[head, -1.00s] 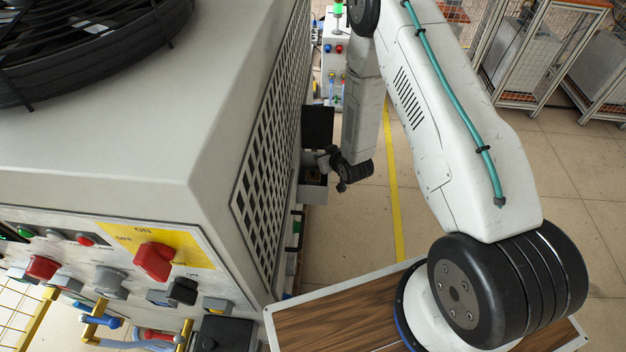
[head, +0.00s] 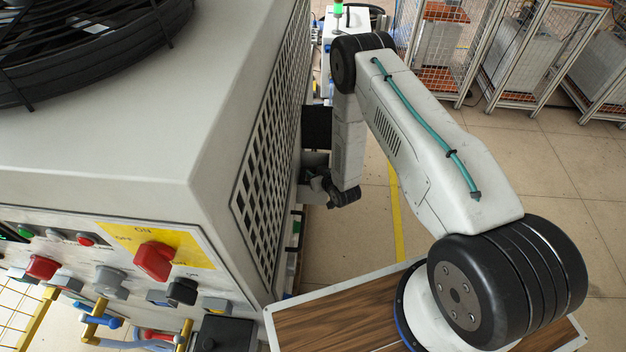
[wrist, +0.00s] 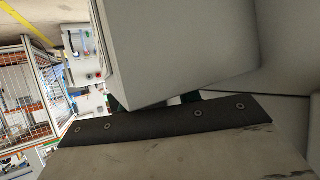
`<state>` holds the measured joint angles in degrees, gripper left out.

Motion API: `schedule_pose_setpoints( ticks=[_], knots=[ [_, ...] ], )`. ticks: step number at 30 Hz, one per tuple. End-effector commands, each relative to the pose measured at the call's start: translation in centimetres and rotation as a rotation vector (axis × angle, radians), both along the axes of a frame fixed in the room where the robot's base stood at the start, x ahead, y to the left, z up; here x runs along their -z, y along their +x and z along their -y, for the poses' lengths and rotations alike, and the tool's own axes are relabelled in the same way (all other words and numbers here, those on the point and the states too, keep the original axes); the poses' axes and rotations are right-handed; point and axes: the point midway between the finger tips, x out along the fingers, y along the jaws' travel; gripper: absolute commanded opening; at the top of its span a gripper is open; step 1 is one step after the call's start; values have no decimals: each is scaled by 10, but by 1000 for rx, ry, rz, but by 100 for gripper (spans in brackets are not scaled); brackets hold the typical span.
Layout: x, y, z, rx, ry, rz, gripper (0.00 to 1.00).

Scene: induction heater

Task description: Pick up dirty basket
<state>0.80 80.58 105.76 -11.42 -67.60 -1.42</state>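I cannot make out a dirty basket for certain in either view. In the head view, my arm reaches forward along the side of the big grey machine (head: 150,130). My gripper (head: 317,184) is at its far end, small and partly hidden, close to a dark opening or box on the machine's side. I cannot see its fingers clearly or whether they hold anything. The wrist view shows a large plain grey block (wrist: 190,45) very close. Below it runs a dark strip with bolts (wrist: 165,118) over a pale, stained surface. Small dark green parts show between block and strip.
The machine's perforated side panel (head: 270,150) stands just left of my arm. Its front carries a red switch (head: 153,260) and other controls. Wire-mesh cages (head: 520,55) stand at the back right. The tiled floor (head: 570,180) to the right is clear.

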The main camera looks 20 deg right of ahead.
Motion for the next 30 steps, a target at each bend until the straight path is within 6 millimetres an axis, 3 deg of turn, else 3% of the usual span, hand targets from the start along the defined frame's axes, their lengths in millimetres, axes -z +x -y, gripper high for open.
schedule_pose_setpoints(
  ticks=[8, 12, 23, 30],
  knots=[
    [2, 4, -1, 0, 0, -1, 33],
    [2, 4, -1, 0, 0, -1, 0],
    [0, 4, -1, 0, 0, 0, 0],
    [-27, 5, -1, 0, 0, 2, 0]
  ],
)
